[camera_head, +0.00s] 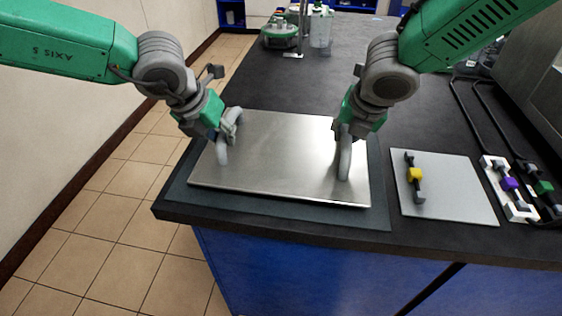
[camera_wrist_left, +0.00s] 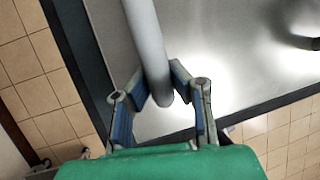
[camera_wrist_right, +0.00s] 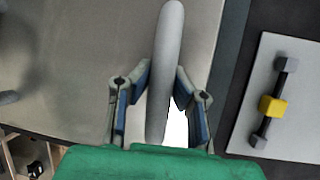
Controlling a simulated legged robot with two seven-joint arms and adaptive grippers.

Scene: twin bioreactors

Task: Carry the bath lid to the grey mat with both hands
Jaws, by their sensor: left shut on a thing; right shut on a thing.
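The bath lid (camera_head: 280,150) is a flat brushed-metal plate with two pale grey bar handles. It lies level over the dark grey mat (camera_head: 381,205), whose border shows along the front and right; I cannot tell whether it touches the mat. My left gripper (camera_head: 219,134) is shut on the left handle (camera_wrist_left: 146,45), which passes between its fingers in the left wrist view. My right gripper (camera_head: 346,128) is shut on the right handle (camera_wrist_right: 165,60), seen between its fingers in the right wrist view. The mat's middle is hidden under the lid.
A light grey panel (camera_head: 450,205) with a yellow-centred clamp (camera_head: 415,175) lies right of the mat. Purple (camera_head: 509,184) and green clamp pieces sit beyond it. A green-based device (camera_head: 281,35) stands at the back. The counter's front and left edges are close to the mat.

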